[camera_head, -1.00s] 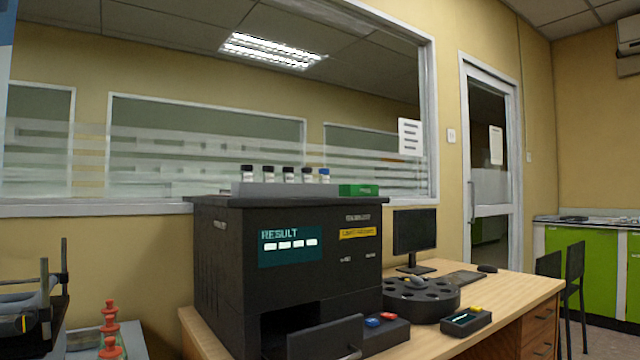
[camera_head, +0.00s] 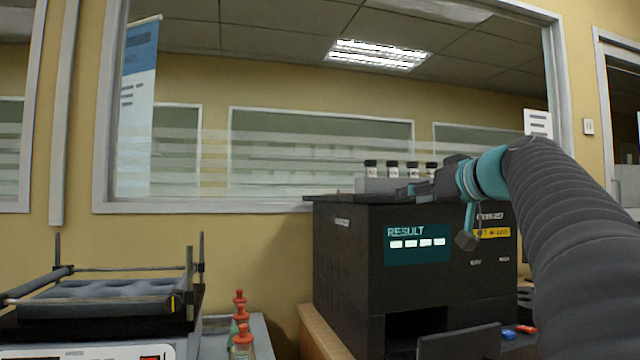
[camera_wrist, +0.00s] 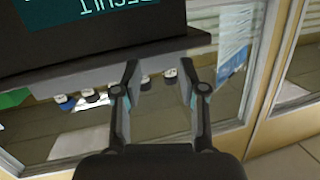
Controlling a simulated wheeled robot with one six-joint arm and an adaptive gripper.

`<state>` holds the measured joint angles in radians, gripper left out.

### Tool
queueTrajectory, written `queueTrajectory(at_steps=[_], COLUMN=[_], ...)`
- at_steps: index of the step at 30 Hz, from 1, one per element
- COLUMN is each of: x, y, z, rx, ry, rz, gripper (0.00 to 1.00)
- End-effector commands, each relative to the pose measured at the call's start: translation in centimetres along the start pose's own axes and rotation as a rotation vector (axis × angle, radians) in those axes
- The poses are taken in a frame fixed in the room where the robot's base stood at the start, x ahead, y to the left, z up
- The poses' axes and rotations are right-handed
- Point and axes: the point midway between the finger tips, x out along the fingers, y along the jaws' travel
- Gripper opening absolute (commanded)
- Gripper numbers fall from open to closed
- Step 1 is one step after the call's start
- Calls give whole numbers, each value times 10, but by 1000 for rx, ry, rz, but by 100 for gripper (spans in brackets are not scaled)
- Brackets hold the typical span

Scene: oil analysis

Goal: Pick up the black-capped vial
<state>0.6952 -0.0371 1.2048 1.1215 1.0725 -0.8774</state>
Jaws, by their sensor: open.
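Several black-capped vials with white labels stand upright in a row in a grey rack (camera_head: 366,186) on top of the black analyser. The leftmost black-capped vial (camera_head: 371,169) shows clearly in the head view; the right end of the row is hidden by my arm. My gripper (camera_head: 403,191) is open, at the height of the analyser's top, and overlaps the rack in the head view. In the wrist view, which is upside down, my gripper (camera_wrist: 158,68) has its fingers spread and empty. Two black-capped vials (camera_wrist: 143,83) appear between or behind the fingers, apart from them; others are left of them.
The black analyser (camera_head: 350,260) has a lit RESULT screen and an open lower door (camera_head: 460,343). A green box (camera_wrist: 14,98) is beside the vials. A roller device (camera_head: 100,295) and red-topped flasks (camera_head: 240,325) are at lower left. A window is behind.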

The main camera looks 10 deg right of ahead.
Motion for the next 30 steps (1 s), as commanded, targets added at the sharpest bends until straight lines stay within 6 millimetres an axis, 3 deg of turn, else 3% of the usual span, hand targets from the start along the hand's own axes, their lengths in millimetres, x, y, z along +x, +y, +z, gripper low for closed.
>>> queueTrajectory(at_steps=[3, 10, 21, 30], x=[-12, -18, 44, 64], y=[24, 37, 35, 35], z=[-35, -61, -73, -74], rx=[-64, -119, -119, -119], ry=[95, 164, 164, 164], rz=[0, -6, -9, -5], gripper=[42, 42, 42, 42])
